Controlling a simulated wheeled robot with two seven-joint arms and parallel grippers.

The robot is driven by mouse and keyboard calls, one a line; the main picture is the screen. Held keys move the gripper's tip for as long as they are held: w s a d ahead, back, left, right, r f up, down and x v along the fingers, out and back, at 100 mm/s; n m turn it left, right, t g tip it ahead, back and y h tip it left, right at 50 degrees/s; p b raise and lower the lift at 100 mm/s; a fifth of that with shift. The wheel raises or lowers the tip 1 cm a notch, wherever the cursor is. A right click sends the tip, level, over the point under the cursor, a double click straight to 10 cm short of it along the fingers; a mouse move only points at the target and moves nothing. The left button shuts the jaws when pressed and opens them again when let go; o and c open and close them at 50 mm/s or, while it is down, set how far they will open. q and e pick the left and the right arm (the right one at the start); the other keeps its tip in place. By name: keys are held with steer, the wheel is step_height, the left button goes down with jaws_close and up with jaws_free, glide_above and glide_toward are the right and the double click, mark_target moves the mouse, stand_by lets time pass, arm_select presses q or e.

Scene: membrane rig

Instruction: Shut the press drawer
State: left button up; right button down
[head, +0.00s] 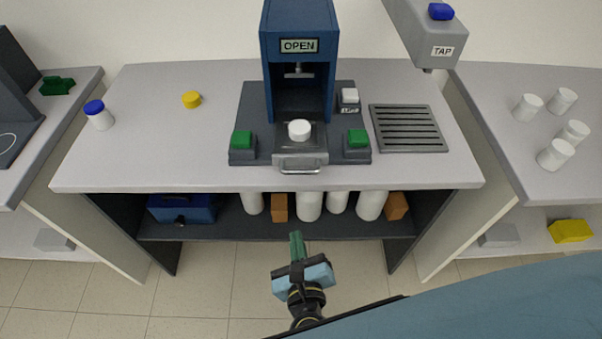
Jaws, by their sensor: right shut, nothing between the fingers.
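The blue press (299,75) stands at the back middle of the bench, with a display reading OPEN. Its drawer (300,145) is out toward the front of the dark base, with a silver handle (300,168) near the bench's front edge. A white round piece (299,130) sits on the drawer. My right gripper (296,238) is shut and empty, in front of the bench and below the handle, apart from it. My left gripper is not in view.
Green buttons (242,140) (358,138) flank the drawer. A drain grate (408,128) lies under the tap (428,40) at right. A white bottle with blue cap (99,116) and a yellow cap (192,100) stand at left. The shelf below holds white containers (309,206).

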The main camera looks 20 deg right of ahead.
step_height(320, 180, up, 4)
steer(key=d+m+h, duration=0.1)
steer(key=m, duration=0.4)
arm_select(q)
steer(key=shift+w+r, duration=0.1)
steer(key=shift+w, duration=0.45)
arm_select(e)
steer(key=shift+m+h, duration=0.3)
steer(key=shift+m, duration=0.1)
steer(key=x, duration=1.4)
steer(key=shift+d+r, duration=0.15)
steer(key=shift+d, duration=0.05)
